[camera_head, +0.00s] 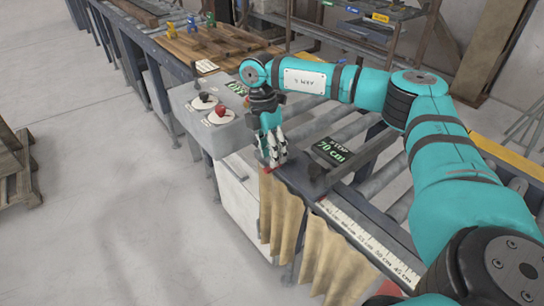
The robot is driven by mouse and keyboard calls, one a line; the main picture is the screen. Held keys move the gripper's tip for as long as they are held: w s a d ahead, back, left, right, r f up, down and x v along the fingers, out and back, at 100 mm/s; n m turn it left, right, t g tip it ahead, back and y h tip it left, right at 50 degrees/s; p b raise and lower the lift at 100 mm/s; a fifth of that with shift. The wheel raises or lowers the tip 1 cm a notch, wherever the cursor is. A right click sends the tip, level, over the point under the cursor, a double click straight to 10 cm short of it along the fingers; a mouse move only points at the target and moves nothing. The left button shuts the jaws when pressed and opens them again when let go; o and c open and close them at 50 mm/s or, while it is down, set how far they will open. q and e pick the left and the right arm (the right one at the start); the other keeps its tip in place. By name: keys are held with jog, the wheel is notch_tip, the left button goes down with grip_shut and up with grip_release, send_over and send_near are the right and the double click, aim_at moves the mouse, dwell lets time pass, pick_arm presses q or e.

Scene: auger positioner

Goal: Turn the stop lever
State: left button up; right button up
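A dark block with an angled bar (352,160) stands beside the "STOP 70 cm" display (329,151) on the conveyor bench; I cannot tell for sure whether this bar is the stop lever. My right gripper (271,162) points down over the bench's front edge, left of the display and apart from the bar. Its fingers look near each other, but I cannot tell whether they are open or shut. A small red piece shows just below the fingertips, partly hidden. My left gripper is not in view.
A grey control box with a red knob (221,112) and a dark knob (204,101) stands left of my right gripper. A ruler strip (365,240) runs along the bench edge, above hanging tan strips (283,212). The floor at left is mostly clear.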

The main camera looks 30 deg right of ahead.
jog(key=shift+s+f, duration=0.15)
jog(key=shift+f, duration=0.55)
jog(key=shift+s+f, duration=0.1)
jog(key=shift+f, duration=0.55)
jog(key=shift+c, duration=0.5)
grip_shut()
